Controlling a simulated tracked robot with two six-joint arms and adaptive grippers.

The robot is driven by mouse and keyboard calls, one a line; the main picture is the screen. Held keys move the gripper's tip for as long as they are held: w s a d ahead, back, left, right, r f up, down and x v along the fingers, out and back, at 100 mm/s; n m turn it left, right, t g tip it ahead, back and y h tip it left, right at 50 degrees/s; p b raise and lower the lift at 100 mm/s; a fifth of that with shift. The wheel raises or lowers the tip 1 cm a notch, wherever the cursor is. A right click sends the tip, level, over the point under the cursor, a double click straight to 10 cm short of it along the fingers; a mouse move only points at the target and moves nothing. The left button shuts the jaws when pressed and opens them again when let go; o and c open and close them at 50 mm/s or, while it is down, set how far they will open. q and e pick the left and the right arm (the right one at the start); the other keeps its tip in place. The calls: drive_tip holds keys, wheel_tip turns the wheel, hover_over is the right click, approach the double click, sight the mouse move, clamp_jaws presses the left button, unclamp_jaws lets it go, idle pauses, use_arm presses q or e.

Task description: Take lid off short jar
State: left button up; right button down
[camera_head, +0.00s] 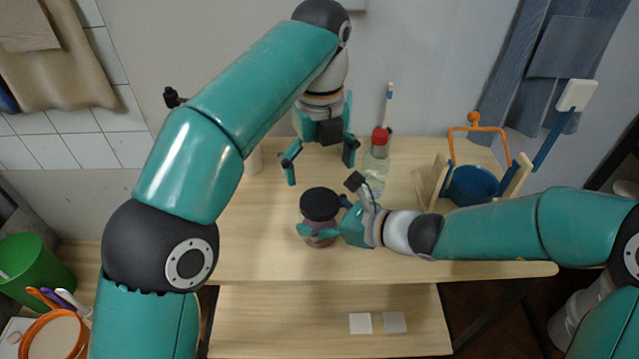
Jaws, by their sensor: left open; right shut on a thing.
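The short jar (319,241) has a dark reddish body and stands near the front of the wooden table, below the middle of the view. Its black round lid (320,203) sits on top of it. My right gripper (323,227) comes in from the right and is shut on the jar's body, below the lid. My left gripper (320,166) is open and empty, above and behind the jar in the picture, its fingers spread apart. The gripper's fingers hide part of the jar's body.
A clear bottle with a red cap (380,137) stands behind the jar to the right. A blue pot (474,184) sits by a wooden holder farther right. A pale cylinder (254,161) is partly hidden by my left arm. The table (260,250) is clear left of the jar.

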sight(320, 201)
use_arm(q)
drive_tip(key=shift+f, duration=3.75)
